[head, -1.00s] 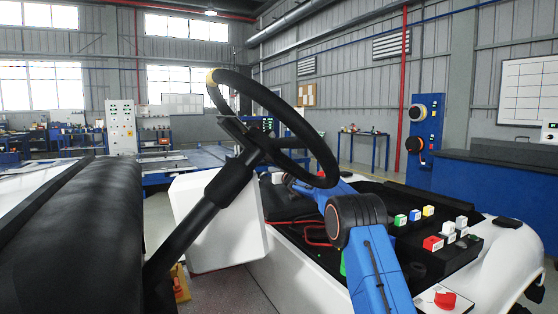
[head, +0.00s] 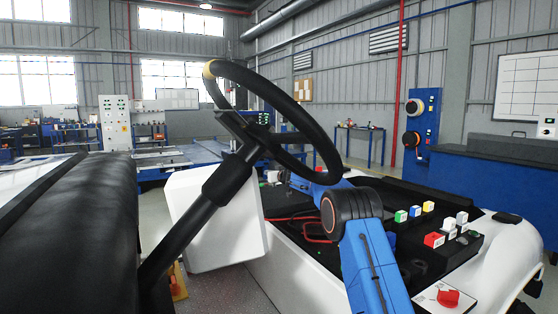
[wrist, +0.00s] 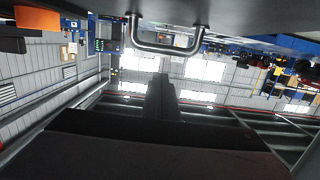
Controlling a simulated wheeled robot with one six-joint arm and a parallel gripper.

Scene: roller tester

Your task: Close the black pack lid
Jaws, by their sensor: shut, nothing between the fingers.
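In the wrist view a dark grey panel, which looks like the black pack lid (wrist: 235,28), spans the top edge. A U-shaped metal handle (wrist: 166,46) is fixed to it. My gripper (wrist: 161,82) is shut and empty, its dark fingers pointing up the picture towards the handle. The fingertips appear just below the handle, with no clear contact. In the head view my gripper is hidden behind the steering wheel and my blue arm. I cannot make out the lid there or tell how far open it is.
The black steering wheel (head: 224,75) and its column (head: 205,205) stand in front of my arm. A black tray (head: 465,235) holds coloured blocks, with a red knob (head: 448,298) nearby. A white box-like panel (head: 215,220) and a black seat (head: 85,220) are at left.

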